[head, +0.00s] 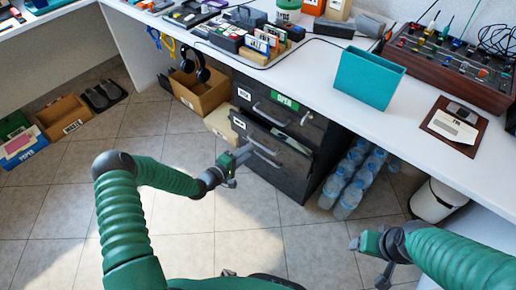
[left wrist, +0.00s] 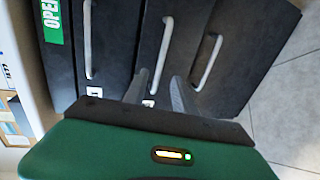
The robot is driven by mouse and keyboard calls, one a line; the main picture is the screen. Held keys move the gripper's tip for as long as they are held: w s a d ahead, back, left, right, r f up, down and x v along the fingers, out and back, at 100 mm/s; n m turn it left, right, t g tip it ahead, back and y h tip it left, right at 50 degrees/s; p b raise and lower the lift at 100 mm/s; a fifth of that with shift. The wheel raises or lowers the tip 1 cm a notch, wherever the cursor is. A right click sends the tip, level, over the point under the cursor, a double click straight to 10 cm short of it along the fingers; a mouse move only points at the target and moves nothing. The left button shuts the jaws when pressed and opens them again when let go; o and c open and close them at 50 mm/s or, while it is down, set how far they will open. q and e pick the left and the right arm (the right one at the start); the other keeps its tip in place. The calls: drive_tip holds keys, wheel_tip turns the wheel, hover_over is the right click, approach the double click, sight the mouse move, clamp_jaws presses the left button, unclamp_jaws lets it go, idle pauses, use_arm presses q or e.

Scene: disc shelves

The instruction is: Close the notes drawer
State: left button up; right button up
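The dark drawer cabinet (head: 289,180) stands under the white desk. One of its drawers is pulled out, its front carrying a white label (head: 238,122) too small to read and a pale bar handle (head: 262,154). Things inside show past its top edge. My left gripper (head: 243,155) is close to this drawer front, beside the handle; contact cannot be told. My right gripper (head: 368,247) is low at the right, away from the cabinet.
A green OPEN label (head: 285,102) is on the upper cabinet front. A cardboard box (head: 200,92) with headphones stands left of the cabinet, water bottles (head: 351,180) right of it. A teal bin (head: 367,78) stands on the desk. The tiled floor in front is clear.

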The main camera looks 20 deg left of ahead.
sight(258, 144)
use_arm(q)
drive_tip(key=b+x, duration=0.2)
drive_tip(key=x, duration=0.5)
drive_tip(key=shift+f, duration=0.1)
drive_tip(key=shift+w+d, duration=0.1)
drive_tip(key=shift+w, duration=0.15)
clamp_jaws()
drive_tip(key=shift+f+b, duration=0.1)
drive_tip(key=shift+b, duration=0.2)
idle(0.6)
